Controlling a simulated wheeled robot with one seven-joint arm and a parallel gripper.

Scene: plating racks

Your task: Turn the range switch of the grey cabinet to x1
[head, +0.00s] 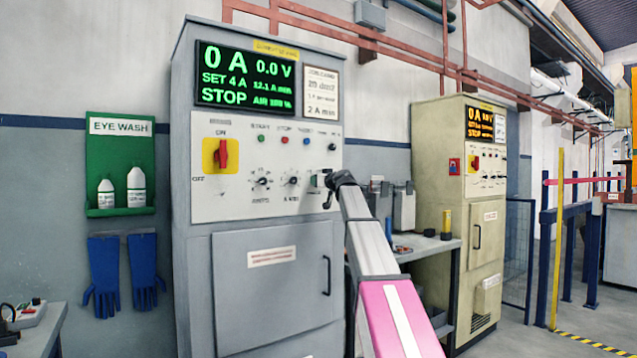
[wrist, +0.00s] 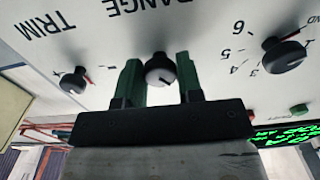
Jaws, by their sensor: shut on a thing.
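The grey cabinet (head: 203,255) stands in the middle of the head view, with a white control panel (head: 225,200) under its green display (head: 245,78). The range switch (wrist: 160,69) is a round dark-rimmed knob below the upside-down word RANGE in the wrist view. My gripper (wrist: 161,75) has its green fingers on both sides of this knob and is shut on it. In the head view my gripper (head: 322,181) is at the panel's right side and hides the switch there. Its x1 mark and pointed-to position cannot be read.
In the wrist view a TRIM knob (wrist: 74,80) is on the left and a numbered knob (wrist: 284,54) on the right. A red main switch (head: 222,154) is on the panel. A beige cabinet (head: 432,160) and a bench (head: 425,246) stand to the right.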

